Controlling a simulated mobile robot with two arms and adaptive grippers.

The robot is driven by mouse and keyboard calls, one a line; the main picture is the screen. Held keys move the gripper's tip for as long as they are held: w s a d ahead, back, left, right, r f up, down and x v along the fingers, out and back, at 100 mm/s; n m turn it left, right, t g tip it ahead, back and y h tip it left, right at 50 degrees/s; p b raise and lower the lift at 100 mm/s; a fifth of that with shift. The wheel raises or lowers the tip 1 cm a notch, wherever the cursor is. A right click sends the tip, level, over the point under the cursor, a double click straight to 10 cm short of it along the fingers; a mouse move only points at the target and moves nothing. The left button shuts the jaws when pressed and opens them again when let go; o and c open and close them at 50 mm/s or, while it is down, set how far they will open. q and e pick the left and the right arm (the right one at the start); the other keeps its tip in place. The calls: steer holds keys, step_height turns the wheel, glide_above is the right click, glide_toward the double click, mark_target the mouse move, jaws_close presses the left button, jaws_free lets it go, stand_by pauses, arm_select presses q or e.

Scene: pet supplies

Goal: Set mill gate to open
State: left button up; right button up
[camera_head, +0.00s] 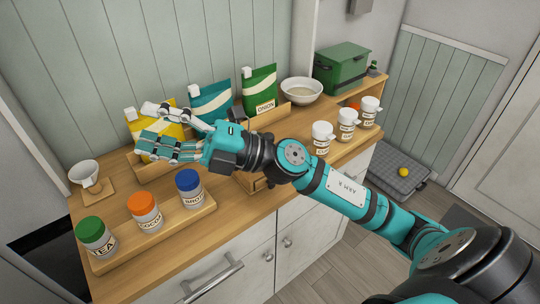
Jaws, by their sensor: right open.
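My right gripper (150,128) is open, its fingers pointing left in front of a yellow packet (165,118) at the back of the counter. I cannot tell whether it touches the packet. No mill gate can be made out for sure. A small white cup-shaped piece on a wooden base (85,174) stands at the left end of the counter, left of the gripper and apart from it. My right arm hides part of the counter's middle, where a wooden holder shows only in part. My left gripper is not in view.
Jars with green (97,238), orange (146,212) and blue (189,188) lids stand on a front tray. Teal (212,103) and green (260,90) packets stand behind. White canisters (322,138), a bowl (301,92) and a green box (342,70) are on the right.

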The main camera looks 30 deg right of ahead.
step_height(320, 180, down, 7)
steer(key=s+d+n+g+h, duration=0.2)
steer(key=d+n+g+h, duration=0.1)
steer(key=n+g+h, duration=0.5)
steer(key=w+d+m+t+h, duration=0.2)
steer(key=d+h, duration=0.9)
steer(key=d, duration=1.1)
steer(key=p+x, duration=0.1)
steer(key=x, duration=0.5)
steer(key=p+x, duration=0.1)
steer(key=x, duration=0.4)
steer(key=s+p+x, duration=0.1)
steer(key=p+x, duration=0.1)
steer(key=x, duration=0.4)
steer(key=shift+w+d+f, duration=0.1)
steer(key=shift+d+f, duration=0.25)
steer(key=shift+f, duration=0.25)
